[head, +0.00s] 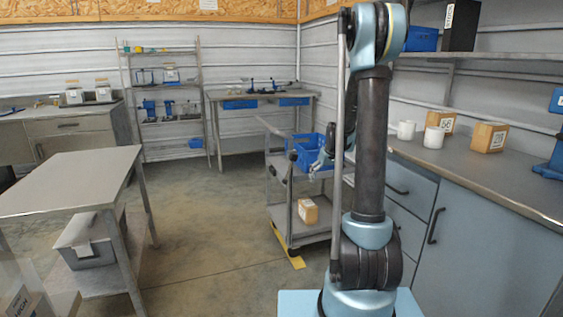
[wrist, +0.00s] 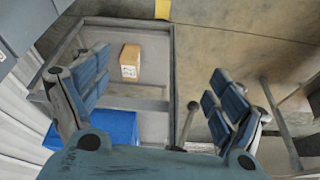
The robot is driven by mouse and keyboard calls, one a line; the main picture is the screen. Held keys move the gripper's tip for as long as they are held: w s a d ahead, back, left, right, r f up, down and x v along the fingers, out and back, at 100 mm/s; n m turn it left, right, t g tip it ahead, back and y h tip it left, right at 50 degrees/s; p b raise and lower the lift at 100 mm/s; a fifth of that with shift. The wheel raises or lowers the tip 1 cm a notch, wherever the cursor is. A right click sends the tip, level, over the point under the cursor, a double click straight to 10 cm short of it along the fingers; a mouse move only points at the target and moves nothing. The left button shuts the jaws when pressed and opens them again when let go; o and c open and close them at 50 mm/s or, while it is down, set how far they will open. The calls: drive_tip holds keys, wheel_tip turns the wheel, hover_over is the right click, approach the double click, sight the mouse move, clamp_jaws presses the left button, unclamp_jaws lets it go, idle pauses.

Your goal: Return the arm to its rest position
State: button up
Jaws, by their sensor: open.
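My arm (head: 372,140) stands upright in the right half of the head view, with its upper links folded at the top. Below the gap, the wrist view shows the grey cart (wrist: 177,80) and a cardboard box (wrist: 130,62). The arm hides part of the cart and the counter.
The cart (head: 292,237) carries a blue bin (head: 305,150) on top and the box (head: 309,211) below. A counter (head: 465,178) with white cups and boxes runs along the right. A metal table (head: 70,182) stands at left. The floor between table and cart is clear.

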drive_tip(key=s+r, duration=0.4)
drive_tip(key=s, duration=0.7)
drive_tip(key=s+r, duration=0.4)
drive_tip(key=s, duration=0.7)
drive_tip(key=s+f+m, duration=0.1)
drive_tip(key=s+f, duration=0.2)
drive_tip(key=s, duration=0.7)
drive_tip(key=s+f+m+g+h, duration=0.1)
drive_tip(key=s+f, duration=0.2)
drive_tip(key=s, duration=0.8)
drive_tip(key=shift+s+a+g, duration=0.25)
drive_tip(key=shift+g, duration=0.05)
